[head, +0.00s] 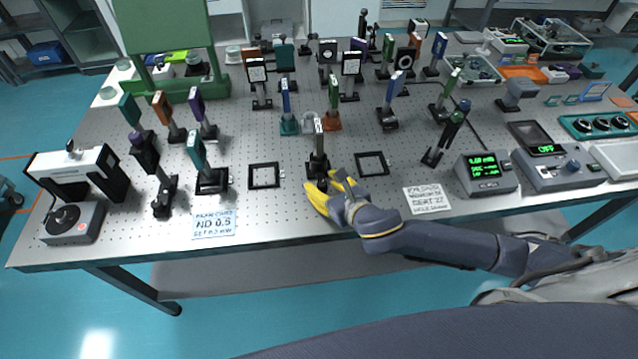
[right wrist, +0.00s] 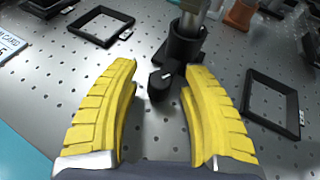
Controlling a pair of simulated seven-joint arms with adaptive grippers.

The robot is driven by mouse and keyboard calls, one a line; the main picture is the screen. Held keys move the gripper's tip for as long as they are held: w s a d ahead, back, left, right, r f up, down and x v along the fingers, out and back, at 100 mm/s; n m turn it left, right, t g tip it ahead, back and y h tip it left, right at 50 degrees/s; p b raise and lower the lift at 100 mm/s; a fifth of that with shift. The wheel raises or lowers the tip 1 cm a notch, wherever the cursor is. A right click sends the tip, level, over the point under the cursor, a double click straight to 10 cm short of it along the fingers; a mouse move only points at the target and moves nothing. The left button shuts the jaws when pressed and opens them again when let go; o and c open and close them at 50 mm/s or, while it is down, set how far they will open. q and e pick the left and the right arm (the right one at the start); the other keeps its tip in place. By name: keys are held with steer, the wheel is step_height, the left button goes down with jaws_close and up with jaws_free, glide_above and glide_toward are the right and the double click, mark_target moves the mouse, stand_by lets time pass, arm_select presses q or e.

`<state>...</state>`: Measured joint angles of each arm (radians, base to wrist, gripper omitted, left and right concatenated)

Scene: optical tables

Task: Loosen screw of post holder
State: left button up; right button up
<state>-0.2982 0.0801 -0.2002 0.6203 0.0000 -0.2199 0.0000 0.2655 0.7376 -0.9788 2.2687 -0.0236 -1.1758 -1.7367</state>
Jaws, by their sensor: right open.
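A black post holder (head: 318,166) with a metal post stands upright near the front middle of the optical table. In the right wrist view the post holder (right wrist: 186,42) is at the top, and its black screw knob (right wrist: 160,84) sticks out toward my gripper. My right gripper (head: 325,190) has yellow fingers and is at the front of the holder. In the right wrist view the gripper (right wrist: 160,75) is open, with the knob between its fingertips; a gap shows on the left side, and contact on the right cannot be told. My left gripper is not in view.
Square black frames lie flat on either side, one to the left (head: 264,176) and one to the right (head: 372,163). A white card (head: 427,199) and a display box (head: 486,172) are to the right. Several posts with optics stand behind on the perforated table (head: 290,217).

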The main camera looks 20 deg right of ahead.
steer(key=shift+w, duration=0.15)
jaws_close()
stand_by(0.4)
